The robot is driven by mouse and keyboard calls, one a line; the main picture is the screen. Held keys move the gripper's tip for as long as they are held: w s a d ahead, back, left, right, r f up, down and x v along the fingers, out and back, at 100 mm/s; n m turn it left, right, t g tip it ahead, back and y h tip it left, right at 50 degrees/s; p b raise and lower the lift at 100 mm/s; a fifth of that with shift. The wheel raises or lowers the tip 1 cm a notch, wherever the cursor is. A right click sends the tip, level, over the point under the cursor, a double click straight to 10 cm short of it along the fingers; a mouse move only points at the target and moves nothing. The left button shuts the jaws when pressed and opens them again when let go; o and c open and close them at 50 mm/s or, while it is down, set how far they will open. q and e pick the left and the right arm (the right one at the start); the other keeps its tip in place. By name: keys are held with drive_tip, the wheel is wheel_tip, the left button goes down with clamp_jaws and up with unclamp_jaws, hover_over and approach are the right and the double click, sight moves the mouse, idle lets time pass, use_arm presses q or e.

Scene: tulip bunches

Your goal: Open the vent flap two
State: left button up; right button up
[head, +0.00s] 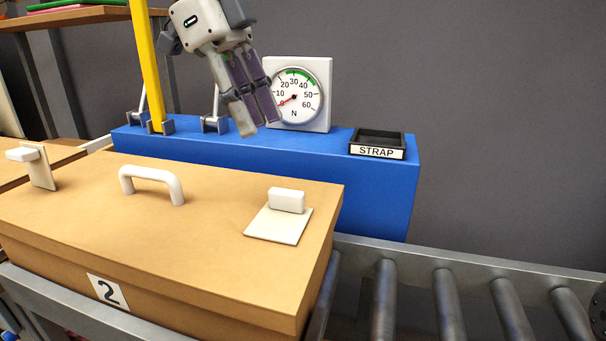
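The vent flap on the box marked 2 is a pale square plate (278,225) with a white block-shaped knob (287,200). It lies flat on the right part of the tan lid (215,215). My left gripper (257,115) hangs above and behind the box, in front of the dial, its fingers pointing down. It is apart from the flap. Its fingers look close together, but the angle hides the gap. My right gripper is not in view.
A white handle (152,182) stands up from the lid. Behind are a blue block (375,190), a yellow post (146,65), a dial (297,95) and a STRAP tray (378,151). A roller conveyor (450,305) runs right.

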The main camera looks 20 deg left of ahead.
sight(284, 190)
use_arm(q)
drive_tip(key=x, duration=1.1)
drive_tip(key=shift+s, duration=0.25)
clamp_jaws()
